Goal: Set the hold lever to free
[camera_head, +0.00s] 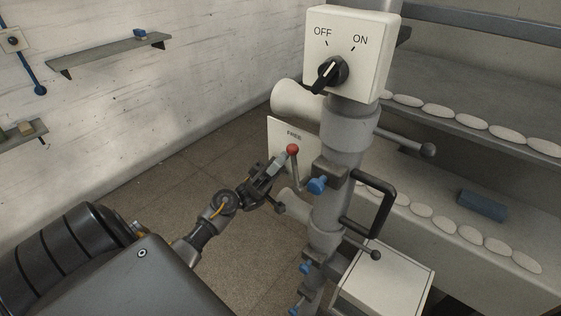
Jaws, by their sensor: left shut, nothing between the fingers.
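The hold lever (296,170) is a thin grey rod with a red ball knob on top, on the left side of the grey machine column (341,150). It stands nearly upright, with its knob just below the word FREE on a white plate (285,133). My left gripper (279,160) is shut and empty, with its fingertips close to the left of the red knob. I cannot tell whether they touch it. The lower part of the lever is partly hidden by the column fittings. My right gripper is not in view.
A white switch box (352,55) with a black OFF/ON knob tops the column. A rod with a dark ball end (428,150) and a black handle (385,205) stick out right. A white box (384,283) stands lower right. Shelves (470,130) with pale discs are behind; open floor lies left.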

